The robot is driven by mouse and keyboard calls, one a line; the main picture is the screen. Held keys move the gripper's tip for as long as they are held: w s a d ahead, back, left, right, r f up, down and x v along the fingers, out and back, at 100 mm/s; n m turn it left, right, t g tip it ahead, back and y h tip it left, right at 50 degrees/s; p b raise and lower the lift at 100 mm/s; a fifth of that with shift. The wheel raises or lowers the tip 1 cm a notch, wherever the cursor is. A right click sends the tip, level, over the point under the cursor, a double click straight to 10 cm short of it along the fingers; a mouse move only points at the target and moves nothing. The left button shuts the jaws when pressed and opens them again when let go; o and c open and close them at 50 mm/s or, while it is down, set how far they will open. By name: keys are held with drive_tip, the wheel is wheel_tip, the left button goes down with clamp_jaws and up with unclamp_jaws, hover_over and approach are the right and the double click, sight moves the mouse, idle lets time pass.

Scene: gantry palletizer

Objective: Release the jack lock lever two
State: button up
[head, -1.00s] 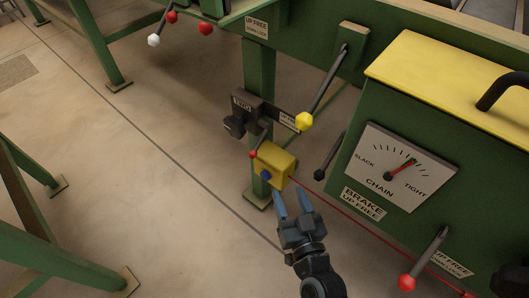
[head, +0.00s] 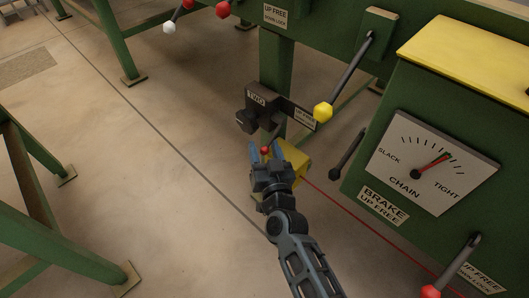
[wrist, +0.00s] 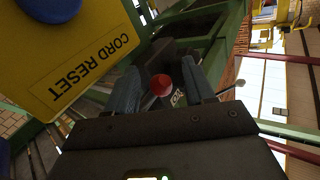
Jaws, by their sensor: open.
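The dark bracket marked TWO (head: 262,98) is fixed to a green post. A short lever with a small red knob (head: 265,150) hangs from it, knob end down. A plate reading UP FREE (head: 305,116) is beside the bracket. My gripper (head: 266,153) is open at the red knob.
A yellow cord reset box (head: 295,157) is just beside my gripper; its blue button (wrist: 48,8) shows in the wrist view. A yellow-knobbed lever (head: 323,112) sticks out nearby. A red cord runs right. The green chain cabinet (head: 375,150) stands right; open floor lies left.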

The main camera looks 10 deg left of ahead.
drive_tip(key=shift+w, duration=0.1)
clamp_jaws()
idle(0.5)
